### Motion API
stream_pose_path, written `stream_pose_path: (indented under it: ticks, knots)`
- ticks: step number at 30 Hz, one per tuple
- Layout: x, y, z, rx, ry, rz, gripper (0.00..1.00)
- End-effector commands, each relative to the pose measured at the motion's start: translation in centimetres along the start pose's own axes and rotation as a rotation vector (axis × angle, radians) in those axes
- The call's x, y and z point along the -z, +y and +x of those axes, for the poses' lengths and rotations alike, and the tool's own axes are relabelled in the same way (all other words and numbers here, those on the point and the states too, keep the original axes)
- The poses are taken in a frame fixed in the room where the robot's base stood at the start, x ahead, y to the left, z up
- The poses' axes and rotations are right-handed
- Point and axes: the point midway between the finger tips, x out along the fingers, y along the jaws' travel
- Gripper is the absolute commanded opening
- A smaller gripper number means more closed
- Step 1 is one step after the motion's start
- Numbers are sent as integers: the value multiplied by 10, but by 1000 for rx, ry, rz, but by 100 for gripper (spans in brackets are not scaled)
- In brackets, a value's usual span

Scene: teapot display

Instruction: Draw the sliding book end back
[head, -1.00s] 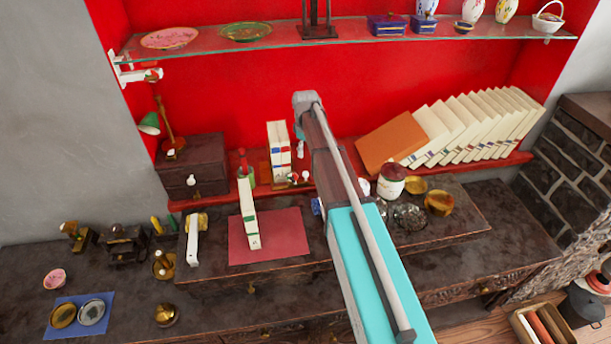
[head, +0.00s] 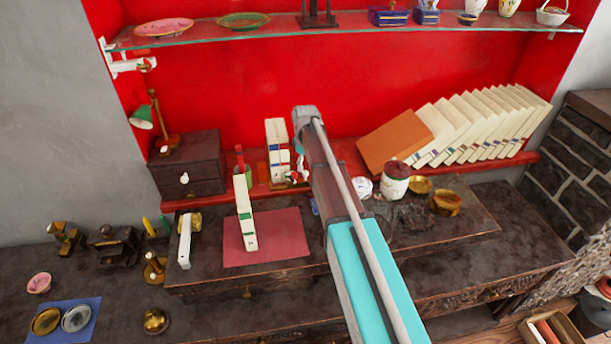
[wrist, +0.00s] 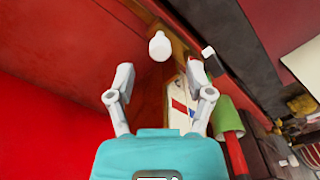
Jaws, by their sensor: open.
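The sliding book end appears to be the wooden piece (wrist: 181,47) in the wrist view, with a white knob (wrist: 159,46) on it. My gripper (wrist: 160,74) is open, with its two fingers apart. The knob lies just beyond the fingertips, roughly between them, and nothing is held. In the head view my gripper (head: 299,166) is small and partly hidden by my arm, close to the right side of the upright white books (head: 277,150). The book end is hard to make out there.
A leaning row of white books (head: 480,125) and an orange book (head: 396,142) stand on the red shelf at right. A dark drawer box (head: 188,166) is at left. A glass shelf (head: 350,28) spans above. A lidded jar (head: 396,182) stands right of my arm.

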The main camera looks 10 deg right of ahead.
Motion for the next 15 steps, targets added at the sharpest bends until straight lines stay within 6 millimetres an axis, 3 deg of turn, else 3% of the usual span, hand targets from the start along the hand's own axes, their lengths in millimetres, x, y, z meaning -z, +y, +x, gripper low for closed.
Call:
stream_pose_path:
  ticks: [6,15]
  knots:
    - [0,0,21,0,0,0,67]
    - [1,-1,34,0,0,-1,67]
